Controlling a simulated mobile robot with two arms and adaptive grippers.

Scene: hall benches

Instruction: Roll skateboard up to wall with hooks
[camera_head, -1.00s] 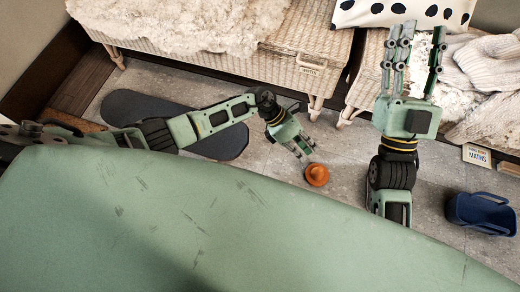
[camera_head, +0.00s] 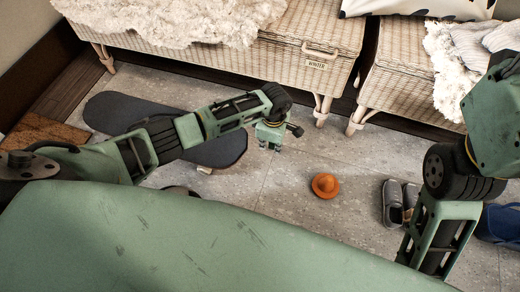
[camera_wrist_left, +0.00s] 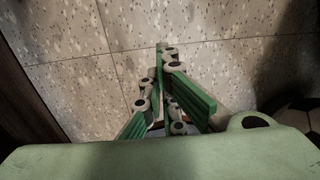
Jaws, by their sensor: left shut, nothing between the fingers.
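A skateboard with a dark grey deck (camera_head: 108,112) lies on the tiled floor at left in the head view. My left arm crosses over it and hides its middle; a pale wheel shows at its near edge. My left gripper (camera_head: 270,137) is beyond the board's right end, pointing down over the floor, shut and empty. Its closed green fingers also show in the left wrist view (camera_wrist_left: 166,100), over bare floor. My right gripper (camera_head: 500,110) is cut off at the right edge; its fingers are not clear. A wall (camera_head: 28,35) shows at upper left; no hooks are in view.
Wicker benches (camera_head: 290,62) with fleeces line the back. An orange hat-shaped thing (camera_head: 325,185) lies on the floor. A brown mat (camera_head: 38,136) lies at far left. Floor between the board and shoes is mostly clear.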

